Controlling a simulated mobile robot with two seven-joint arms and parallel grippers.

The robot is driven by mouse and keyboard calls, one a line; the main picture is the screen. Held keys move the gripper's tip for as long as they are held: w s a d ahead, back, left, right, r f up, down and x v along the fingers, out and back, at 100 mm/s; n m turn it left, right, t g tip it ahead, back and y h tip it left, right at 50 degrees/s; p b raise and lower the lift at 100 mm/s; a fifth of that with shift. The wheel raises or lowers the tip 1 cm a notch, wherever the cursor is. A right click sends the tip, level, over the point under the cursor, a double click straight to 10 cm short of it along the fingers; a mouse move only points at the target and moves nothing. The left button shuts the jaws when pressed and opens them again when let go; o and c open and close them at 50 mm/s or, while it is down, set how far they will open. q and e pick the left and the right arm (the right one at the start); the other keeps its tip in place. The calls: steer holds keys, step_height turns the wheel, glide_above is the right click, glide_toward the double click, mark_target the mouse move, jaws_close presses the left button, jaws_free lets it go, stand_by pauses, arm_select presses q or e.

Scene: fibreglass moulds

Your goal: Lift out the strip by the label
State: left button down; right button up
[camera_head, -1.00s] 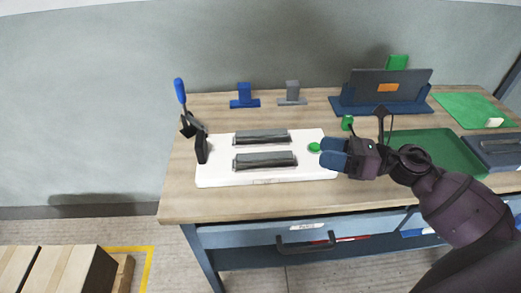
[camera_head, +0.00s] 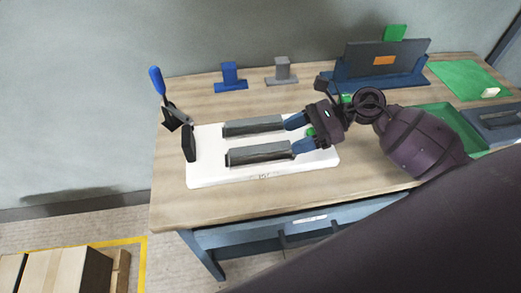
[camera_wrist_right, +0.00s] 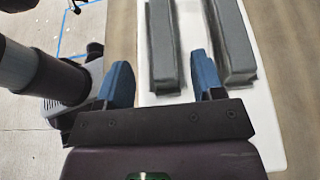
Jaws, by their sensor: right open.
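Two grey long bars, the far one (camera_head: 254,126) and the near one (camera_head: 260,153), lie side by side on a white board (camera_head: 207,176). No label is readable on them. My right gripper (camera_head: 300,133) is open and empty at their right ends. In the right wrist view its blue fingertips (camera_wrist_right: 163,82) stand apart, with the near bar (camera_wrist_right: 163,45) ahead between them and the far bar (camera_wrist_right: 233,40) right of the right finger. A dark upright panel (camera_head: 410,56) with an orange label (camera_head: 384,60) stands in a blue holder (camera_head: 350,90) at the back. My left gripper is out of view.
A black toggle clamp with a blue handle (camera_head: 157,80) stands at the board's left end. A blue block (camera_head: 230,77) and a grey block (camera_head: 281,70) stand behind. A green tray (camera_head: 433,109) is at the right. The table's front left is clear.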

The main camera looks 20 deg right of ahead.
mark_target(273, 146)
steer(key=shift+f+p+x, duration=0.15)
steer(key=shift+x, duration=1.15)
steer(key=shift+f+p+x, duration=0.15)
steer(key=shift+f+x, duration=0.05)
steer(key=shift+x, duration=1.1)
steer(key=shift+d, duration=0.15)
steer(key=shift+c, duration=0.3)
steer(key=c, duration=1)
